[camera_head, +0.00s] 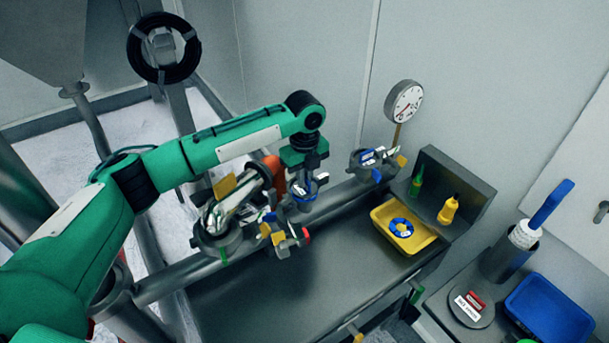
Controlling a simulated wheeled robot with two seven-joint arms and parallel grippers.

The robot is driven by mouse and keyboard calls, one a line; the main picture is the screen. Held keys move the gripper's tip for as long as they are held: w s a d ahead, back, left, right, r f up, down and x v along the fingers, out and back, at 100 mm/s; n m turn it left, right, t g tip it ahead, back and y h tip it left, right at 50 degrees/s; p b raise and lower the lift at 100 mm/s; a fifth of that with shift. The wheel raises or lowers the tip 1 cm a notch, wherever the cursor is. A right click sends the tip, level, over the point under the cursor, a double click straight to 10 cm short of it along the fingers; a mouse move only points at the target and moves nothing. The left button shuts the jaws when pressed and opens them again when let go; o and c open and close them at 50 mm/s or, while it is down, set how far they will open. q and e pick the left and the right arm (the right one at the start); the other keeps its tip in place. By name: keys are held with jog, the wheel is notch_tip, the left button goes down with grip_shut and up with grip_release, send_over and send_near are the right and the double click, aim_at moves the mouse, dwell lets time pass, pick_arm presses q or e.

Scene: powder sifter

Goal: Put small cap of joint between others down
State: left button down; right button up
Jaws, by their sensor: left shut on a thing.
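My left gripper (306,181) reaches in from the left and points down over the steel pipe. A pipe joint with an open top and yellow clamp parts (219,237) lies to the left of the gripper. Another joint with a blue and white labelled part and a yellow handle (369,163) lies to its right. The held cap is between them, close to the pipe; I cannot tell whether it touches anything. My right gripper is not in view.
A yellow tray (427,241) with a blue ring (401,227) sits on the steel bench, near yellow (448,209) and green (416,182) bottles. A pressure gauge (404,102) rises behind. The bench front (300,300) is clear. A blue bin (550,312) stands at the lower right.

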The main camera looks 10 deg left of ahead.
pick_arm(q)
jog(key=shift+f, duration=0.15)
jog(key=c, duration=1.9)
grip_release()
jog(key=shift+f, duration=0.1)
jog(key=o, duration=0.4)
notch_tip(320, 180, up, 13)
jog(key=b, duration=0.4)
jog(key=shift+f, duration=0.1)
